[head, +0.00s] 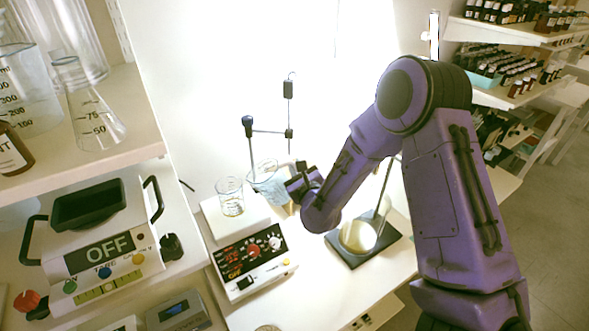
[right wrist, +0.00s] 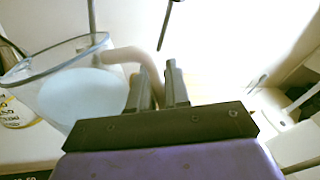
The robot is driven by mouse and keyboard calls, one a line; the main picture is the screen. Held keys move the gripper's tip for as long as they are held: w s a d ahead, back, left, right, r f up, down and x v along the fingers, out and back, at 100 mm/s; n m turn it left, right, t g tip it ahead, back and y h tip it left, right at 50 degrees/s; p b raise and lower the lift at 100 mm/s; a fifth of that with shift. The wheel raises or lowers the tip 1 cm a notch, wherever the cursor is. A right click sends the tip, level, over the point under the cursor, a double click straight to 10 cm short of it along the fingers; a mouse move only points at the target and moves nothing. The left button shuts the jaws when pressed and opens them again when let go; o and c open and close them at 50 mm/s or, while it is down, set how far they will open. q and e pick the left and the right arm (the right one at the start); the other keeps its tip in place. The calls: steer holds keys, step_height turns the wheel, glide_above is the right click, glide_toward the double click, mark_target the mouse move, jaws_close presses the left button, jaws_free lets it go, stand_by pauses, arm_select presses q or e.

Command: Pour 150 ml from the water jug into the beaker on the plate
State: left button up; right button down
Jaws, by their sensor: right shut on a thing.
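The clear beaker (head: 231,198) stands on the pale top plate (head: 234,222) of the stirrer with the dark knob panel. The water jug (head: 267,183) is just right of and behind the beaker, and its rim looks close to the beaker's. My right gripper (head: 301,184) is at the jug's right side. In the right wrist view the jug (right wrist: 80,92) holds pale bluish water, and my right gripper (right wrist: 161,88) is shut on its pale handle (right wrist: 128,55). Any water stream or exact level in the beaker is too small to tell. My left gripper is out of view.
A stand with a rod and clamp (head: 250,124) rises behind the jug. A dark-based stand (head: 362,240) is beneath my right arm. Bottle shelves (head: 500,95) are at far right.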

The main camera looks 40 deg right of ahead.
steer(key=shift+w+a+r+n+p, duration=0.3)
steer(key=shift+a+r+n+p, duration=0.2)
steer(key=shift+r+p, duration=0.3)
steer(key=shift+w+a+r+n+p, duration=0.35)
steer(key=shift+a+r+p, duration=0.2)
steer(key=shift+p, duration=0.4)
stand_by(0.7)
steer(key=shift+w+a+r+n+g+p, duration=0.15)
steer(key=shift+a+r+n+p, duration=0.15)
steer(key=shift+r+n+p, duration=0.4)
steer(key=shift+w+a+r+n+g+p, duration=0.2)
steer(key=shift+r+p, duration=0.25)
steer(key=shift+p, duration=0.5)
stand_by(0.6)
steer(key=shift+a, duration=0.1)
steer(key=shift+s+f+b, duration=0.15)
steer(key=shift+f+b, duration=0.15)
steer(key=shift+b, duration=0.2)
steer(key=shift+d, duration=0.2)
steer(key=shift+a+r+n+p, duration=0.25)
steer(key=shift+a+r+p, duration=0.05)
steer(key=shift+r+p, duration=0.3)
stand_by(1.9)
